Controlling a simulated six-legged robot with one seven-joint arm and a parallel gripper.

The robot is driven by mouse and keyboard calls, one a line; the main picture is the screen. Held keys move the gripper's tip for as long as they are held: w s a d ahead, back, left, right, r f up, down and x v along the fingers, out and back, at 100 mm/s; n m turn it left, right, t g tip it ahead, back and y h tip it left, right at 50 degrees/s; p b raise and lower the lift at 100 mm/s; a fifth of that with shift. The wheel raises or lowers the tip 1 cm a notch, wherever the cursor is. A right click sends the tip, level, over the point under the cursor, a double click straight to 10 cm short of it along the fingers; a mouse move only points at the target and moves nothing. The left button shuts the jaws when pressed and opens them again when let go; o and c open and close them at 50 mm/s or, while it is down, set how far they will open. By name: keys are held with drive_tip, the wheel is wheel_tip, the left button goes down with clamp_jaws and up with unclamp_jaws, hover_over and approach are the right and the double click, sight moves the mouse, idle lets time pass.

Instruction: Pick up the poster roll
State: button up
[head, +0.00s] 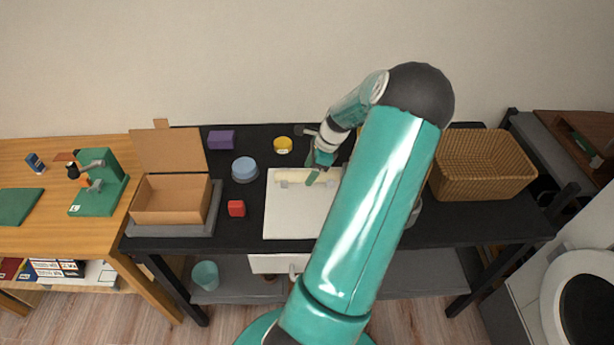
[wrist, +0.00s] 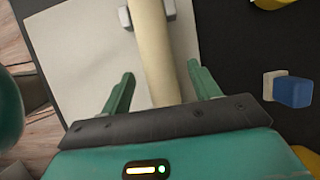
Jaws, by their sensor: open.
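The poster roll (head: 290,175) is a cream tube lying across small grey supports on a white board (head: 285,220) on the black desk. In the wrist view the poster roll (wrist: 153,50) runs from the top edge down between my two green fingers. My gripper (head: 314,176) is at the roll in the head view, and it also shows in the wrist view (wrist: 161,70). It is open, with a gap on each side of the roll. My arm hides the roll's right part in the head view.
A blue round container (head: 244,169), a red block (head: 237,208), a yellow tin (head: 283,144) and a purple box (head: 221,140) stand left of and behind the board. An open cardboard box (head: 170,200) is farther left. A wicker basket (head: 483,167) stands right.

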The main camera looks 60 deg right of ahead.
drive_tip(key=shift+w+a+f, duration=0.1)
drive_tip(key=shift+w+f, duration=0.15)
drive_tip(key=shift+f, duration=0.35)
drive_tip(key=c, duration=1.1)
drive_tip(key=shift+r, duration=0.1)
drive_tip(key=shift+c, duration=0.2)
drive_tip(key=shift+r, duration=0.55)
drive_tip(key=s+a+r, duration=0.5)
drive_tip(key=a+r, duration=0.6)
drive_tip(key=a, duration=0.2)
drive_tip(key=shift+r, duration=0.35)
